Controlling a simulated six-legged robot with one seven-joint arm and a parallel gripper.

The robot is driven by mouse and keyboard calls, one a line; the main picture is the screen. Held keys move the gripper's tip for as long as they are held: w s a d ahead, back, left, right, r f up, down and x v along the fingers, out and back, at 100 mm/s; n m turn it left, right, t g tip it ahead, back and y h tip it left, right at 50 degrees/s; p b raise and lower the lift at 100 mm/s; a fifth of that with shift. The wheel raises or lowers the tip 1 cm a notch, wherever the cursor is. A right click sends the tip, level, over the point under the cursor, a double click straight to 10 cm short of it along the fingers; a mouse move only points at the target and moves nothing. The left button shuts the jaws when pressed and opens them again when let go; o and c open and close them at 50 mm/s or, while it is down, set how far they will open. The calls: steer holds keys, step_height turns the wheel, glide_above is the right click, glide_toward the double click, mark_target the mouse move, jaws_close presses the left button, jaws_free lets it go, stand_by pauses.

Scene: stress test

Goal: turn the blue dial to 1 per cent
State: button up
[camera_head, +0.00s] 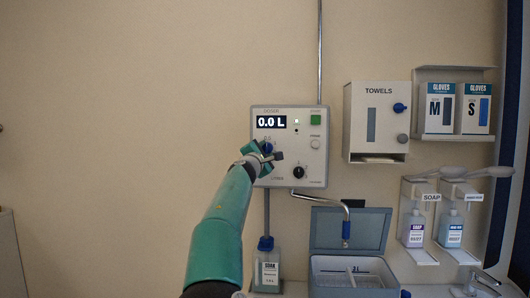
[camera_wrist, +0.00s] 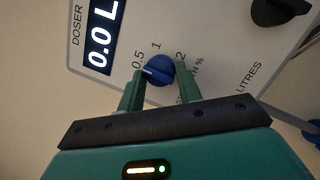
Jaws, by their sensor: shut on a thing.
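The blue dial (camera_wrist: 160,69) sits on the front of the white doser box (camera_head: 262,184), with the marks 0.5, 1 and 2 around it in the wrist view. A small white line on the dial lies on the side of the 0.5 mark. My gripper (camera_wrist: 160,80) is shut on the dial, one green finger on each side. In the head view my gripper (camera_head: 268,153) covers much of the dial. The doser's display (camera_head: 271,122) reads 0.0 L.
A black knob (camera_head: 299,172) for litres is low on the same panel. A green button (camera_head: 316,120) is at its upper right. A towel box (camera_head: 376,105) hangs to the right. The wall at left is bare.

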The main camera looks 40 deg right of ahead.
steer(key=shift+s+r+m, duration=0.1)
steer(key=shift+m, duration=0.2)
steer(key=m+g, duration=0.1)
steer(key=m, duration=0.2)
steer(key=m+g, duration=0.1)
steer(key=m, duration=0.2)
steer(key=shift+r+m+y, duration=0.15)
steer(key=shift+m+y, duration=0.25)
steer(key=m+y, duration=0.1)
steer(key=m, duration=0.4)
steer(key=shift+g, duration=0.3)
steer(key=o, duration=1)
steer(key=shift+r, duration=0.1)
steer(key=shift+a, duration=0.45)
steer(key=v, duration=1.3)
steer(key=shift+r, duration=0.2)
